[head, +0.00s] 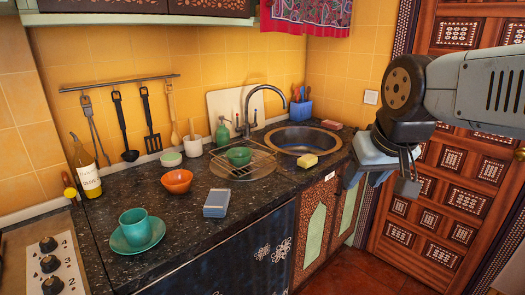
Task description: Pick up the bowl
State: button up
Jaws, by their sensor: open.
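An orange bowl (176,182) stands upright on the dark speckled counter (262,200). My gripper (380,182) is at the right in the head view, open and empty. It hangs in front of the counter's right end, well to the right of both bowls and apart from them.
A teal cup (134,226) on a saucer (154,238) and a grey-blue box (217,203) stand near the orange bowl. The sink (303,139), a yellow sponge (303,160) and an oil bottle (86,172) are also on the counter. Utensils hang behind.

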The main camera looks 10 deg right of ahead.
aim_at(238, 156)
jog(key=i, duration=0.85)
jog(key=u, duration=0.55)
